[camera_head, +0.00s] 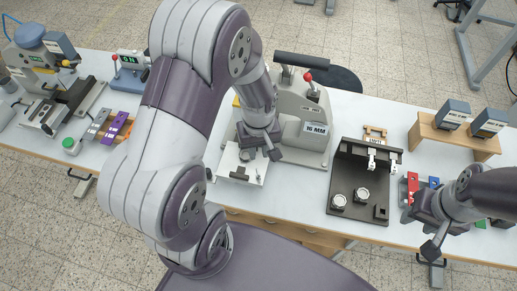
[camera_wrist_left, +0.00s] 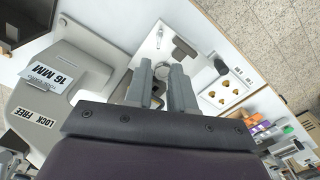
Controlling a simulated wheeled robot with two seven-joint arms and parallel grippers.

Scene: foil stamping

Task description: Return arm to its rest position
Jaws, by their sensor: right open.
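My left gripper (camera_head: 262,150) hangs over the white base plate of the grey press (camera_head: 300,120) marked 16 MM. In the left wrist view its two fingers (camera_wrist_left: 162,88) stand apart, and I see nothing clearly held between them. My right gripper (camera_head: 432,222) is open at the right, low over the table beside small red and blue blocks (camera_head: 412,183). My left arm hides part of the table's left middle.
A black fixture (camera_head: 375,212) with two round metal pieces (camera_head: 350,198) stands between the grippers. A wooden stand (camera_head: 435,138) with two grey boxes is at the right. Purple and orange pieces (camera_head: 115,127) and machines lie at the left. The white table's (camera_head: 300,203) front strip is clear.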

